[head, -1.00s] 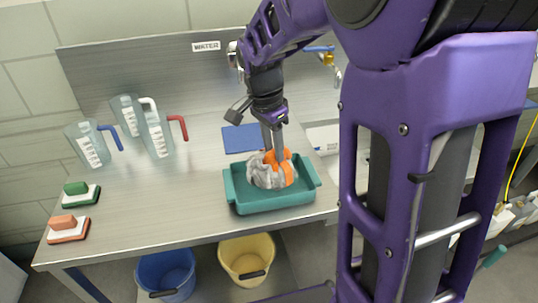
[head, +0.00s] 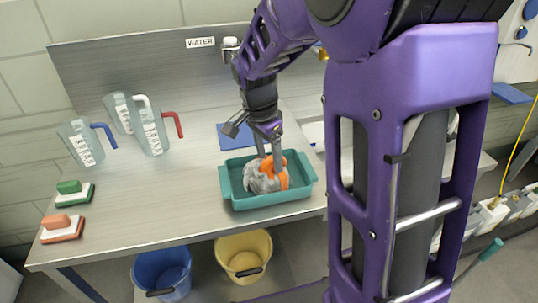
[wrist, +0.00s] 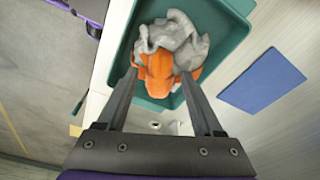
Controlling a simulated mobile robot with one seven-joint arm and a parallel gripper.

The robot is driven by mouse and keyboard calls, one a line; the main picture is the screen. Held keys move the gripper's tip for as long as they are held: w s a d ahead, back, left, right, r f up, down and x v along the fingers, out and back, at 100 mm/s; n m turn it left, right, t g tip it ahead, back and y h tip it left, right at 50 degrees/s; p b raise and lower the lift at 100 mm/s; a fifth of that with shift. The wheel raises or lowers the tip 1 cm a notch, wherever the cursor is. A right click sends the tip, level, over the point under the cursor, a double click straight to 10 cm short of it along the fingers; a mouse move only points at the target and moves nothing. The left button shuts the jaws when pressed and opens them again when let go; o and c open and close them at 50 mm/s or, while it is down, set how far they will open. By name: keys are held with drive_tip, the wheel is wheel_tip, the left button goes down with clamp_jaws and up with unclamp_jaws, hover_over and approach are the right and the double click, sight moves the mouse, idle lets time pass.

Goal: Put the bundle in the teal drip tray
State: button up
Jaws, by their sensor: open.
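The bundle (head: 262,180), a crumpled grey and orange cloth-like lump, lies inside the teal drip tray (head: 262,201) on the metal table. In the wrist view the bundle (wrist: 172,43) sits between and just beyond my fingertips, with the tray's rim (wrist: 119,50) around it. My gripper (head: 268,160) is above the tray, pointing down, with its fingers apart. In the wrist view my gripper's fingers (wrist: 160,75) are spread wide on either side of the orange part. The underside of the bundle is hidden.
Clear jugs with blue, white and red handles (head: 150,127) stand at the left. A green brush (head: 69,187) and an orange brush (head: 57,221) lie at the front left. A blue flat mat (wrist: 262,81) is behind the tray. Blue (head: 160,272) and yellow buckets (head: 244,258) are below.

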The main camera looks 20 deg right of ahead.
wheel_tip(320, 180, up, 12)
drive_tip(key=a+p, duration=0.1)
drive_tip(key=p, duration=0.1)
drive_tip(key=shift+s+a, duration=0.3)
drive_tip(key=shift+s, duration=0.05)
drive_tip(key=shift+r, duration=0.1)
